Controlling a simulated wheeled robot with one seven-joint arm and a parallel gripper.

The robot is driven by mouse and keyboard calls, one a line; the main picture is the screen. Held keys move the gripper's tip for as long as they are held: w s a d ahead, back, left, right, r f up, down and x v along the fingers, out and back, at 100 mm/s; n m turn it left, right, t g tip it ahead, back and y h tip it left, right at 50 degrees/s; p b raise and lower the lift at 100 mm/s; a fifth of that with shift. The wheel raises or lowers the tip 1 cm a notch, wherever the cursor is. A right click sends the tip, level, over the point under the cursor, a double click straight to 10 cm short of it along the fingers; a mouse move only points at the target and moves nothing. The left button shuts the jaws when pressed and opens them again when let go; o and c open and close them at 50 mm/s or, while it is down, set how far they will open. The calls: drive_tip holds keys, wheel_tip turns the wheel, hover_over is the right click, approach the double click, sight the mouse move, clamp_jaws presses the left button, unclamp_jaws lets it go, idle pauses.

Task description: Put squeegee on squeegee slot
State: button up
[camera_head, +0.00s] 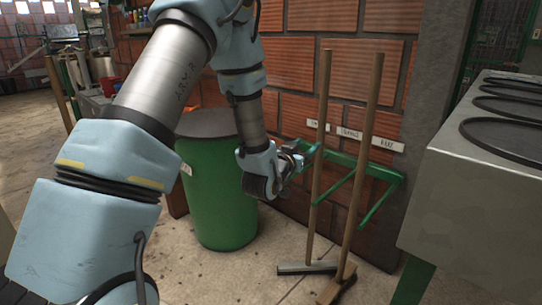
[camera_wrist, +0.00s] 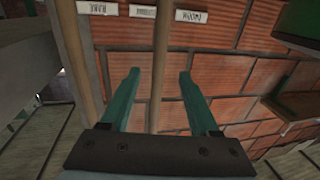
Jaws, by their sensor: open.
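The squeegee (camera_head: 316,180) stands nearly upright, its long wooden handle rising from a flat, dark-edged head (camera_head: 307,267) on the floor. A green wall rack (camera_head: 375,170) with slots is beside and behind the handle; I cannot tell whether the handle sits in a slot. My gripper (camera_head: 303,158) is open at the left side of the handle, near rack height. In the wrist view, whose picture is upside down, the handle (camera_wrist: 158,60) runs between the two teal fingers of my gripper (camera_wrist: 159,76), with gaps on both sides. Contact is not visible.
A second wooden-handled tool (camera_head: 363,160), apparently a broom, leans right of the squeegee, and its handle also shows in the wrist view (camera_wrist: 76,50). White labels (camera_head: 352,134) mark the brick wall. A green barrel (camera_head: 218,205) stands left, a metal machine (camera_head: 480,190) right.

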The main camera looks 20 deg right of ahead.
drive_tip(key=w+a+f+n+g+y, duration=0.15)
drive_tip(key=a+y, duration=0.35)
drive_tip(key=a, duration=0.6)
drive_tip(key=w+a+f+n+g+y, duration=0.1)
drive_tip(key=a+f+n+g+y, duration=0.3)
drive_tip(key=a, duration=0.7)
drive_tip(key=s+a+r+n+g+y, duration=0.2)
drive_tip(key=s+a+n+g+y, duration=0.1)
drive_tip(key=s+a, duration=1.2)
drive_tip(key=shift+s+a+r+g+y, duration=0.3)
drive_tip(key=shift+a+g+y, duration=0.5)
drive_tip(key=shift+a, duration=0.15)
